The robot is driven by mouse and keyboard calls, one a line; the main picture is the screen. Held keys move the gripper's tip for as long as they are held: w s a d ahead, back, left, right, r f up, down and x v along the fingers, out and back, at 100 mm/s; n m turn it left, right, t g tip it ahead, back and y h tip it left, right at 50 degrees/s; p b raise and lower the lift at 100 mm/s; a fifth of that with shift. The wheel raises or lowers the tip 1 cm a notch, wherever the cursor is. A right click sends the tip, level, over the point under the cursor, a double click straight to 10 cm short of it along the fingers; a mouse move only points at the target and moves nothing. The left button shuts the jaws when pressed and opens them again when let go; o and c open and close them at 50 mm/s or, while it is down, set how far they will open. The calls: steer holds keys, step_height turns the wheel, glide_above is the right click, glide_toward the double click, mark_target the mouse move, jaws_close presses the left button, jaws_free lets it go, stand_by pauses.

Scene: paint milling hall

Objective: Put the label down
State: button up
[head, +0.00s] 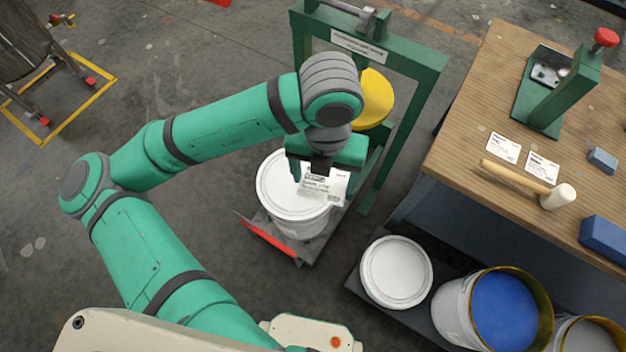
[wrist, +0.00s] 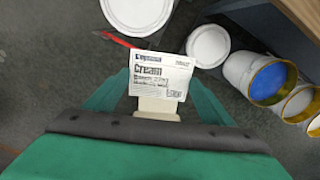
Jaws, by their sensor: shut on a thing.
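My gripper (head: 322,165) is shut on a white label (head: 324,186) with dark print. It holds the label above the white lid of a pail (head: 283,183) that stands on a low platform with a red edge. In the wrist view the label (wrist: 161,75) faces the camera and its large word reads "Cream". The pail's lid (wrist: 137,12) shows beyond it at the top. My gripper's fingertips are partly hidden behind the label in the wrist view (wrist: 158,106). I cannot tell how far the label is above the lid.
A wooden bench (head: 470,130) at right carries two more labels (head: 503,147), a mallet (head: 545,192), blue blocks (head: 604,240) and a green press (head: 560,95). A lidded pail (head: 396,272) and an open blue paint pail (head: 505,310) stand below it. A green frame (head: 420,62) rises behind the platform.

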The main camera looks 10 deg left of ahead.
steer(key=w+f+n, duration=0.8)
steer(key=w+f, duration=0.2)
steer(key=f, duration=0.3)
step_height(320, 180, down, 15)
steer(key=n, duration=0.6)
steer(key=w+a+f, duration=0.2)
steer(key=a+f, duration=0.1)
steer(key=w+a+f, duration=0.3)
steer(key=a, duration=0.1)
steer(key=w+a+f, duration=0.2)
steer(key=a, duration=0.2)
steer(key=shift+w+f, duration=0.15)
steer(key=shift+f, duration=0.25)
steer(key=shift+w+a+f, duration=0.3)
steer(key=shift+a+f, duration=0.1)
steer(key=shift+f, duration=1.7)
steer(key=shift+f, duration=0.35)
